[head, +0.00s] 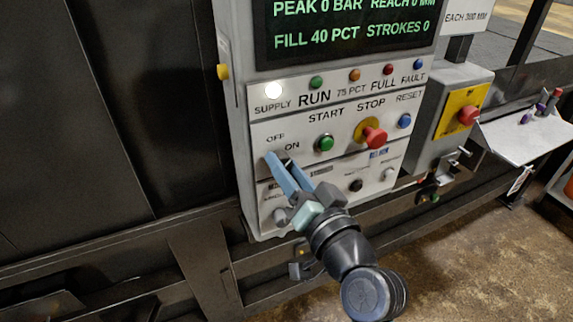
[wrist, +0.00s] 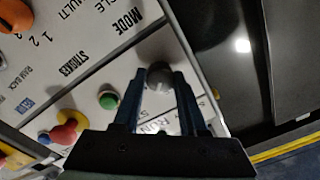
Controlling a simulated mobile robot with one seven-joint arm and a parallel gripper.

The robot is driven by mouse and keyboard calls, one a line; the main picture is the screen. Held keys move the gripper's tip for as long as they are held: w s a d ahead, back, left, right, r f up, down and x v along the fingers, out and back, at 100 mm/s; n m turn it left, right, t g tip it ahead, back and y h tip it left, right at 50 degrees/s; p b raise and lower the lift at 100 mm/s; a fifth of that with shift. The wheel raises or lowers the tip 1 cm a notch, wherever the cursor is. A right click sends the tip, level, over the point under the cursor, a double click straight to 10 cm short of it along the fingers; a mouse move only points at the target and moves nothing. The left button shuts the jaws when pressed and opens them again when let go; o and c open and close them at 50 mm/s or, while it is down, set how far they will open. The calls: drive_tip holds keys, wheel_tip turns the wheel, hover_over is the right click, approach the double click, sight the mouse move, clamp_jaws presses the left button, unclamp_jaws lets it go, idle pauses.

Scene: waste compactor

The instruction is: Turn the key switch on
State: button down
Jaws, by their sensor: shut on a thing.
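The key switch shows in the wrist view as a small grey round part (wrist: 158,75) between my fingertips. On the control panel (head: 262,135) it sits at the OFF and ON marks, left of the green START button (head: 324,143). My gripper (head: 280,160) has its two blue fingers reaching up to the panel, one on each side of the switch, and is shut on it. In the wrist view my gripper (wrist: 158,88) shows the same hold. The fingers hide much of the switch in the head view, and I cannot tell which way it is turned.
A red stop button (head: 375,138) on a yellow ring and a blue RESET button (head: 404,121) lie to the right. The white SUPPLY lamp (head: 273,90) looks lit. The display (head: 345,27) is above.

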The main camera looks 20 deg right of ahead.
drive_tip(key=shift+m+p, duration=0.35)
drive_tip(key=shift+m, duration=0.95)
drive_tip(key=shift+f, duration=0.1)
drive_tip(key=shift+c, duration=2.2)
unclamp_jaws()
drive_tip(key=s+b, duration=0.5)
drive_tip(key=s, duration=0.8)
drive_tip(key=shift+d, duration=0.3)
drive_tip(key=shift+f, duration=0.1)
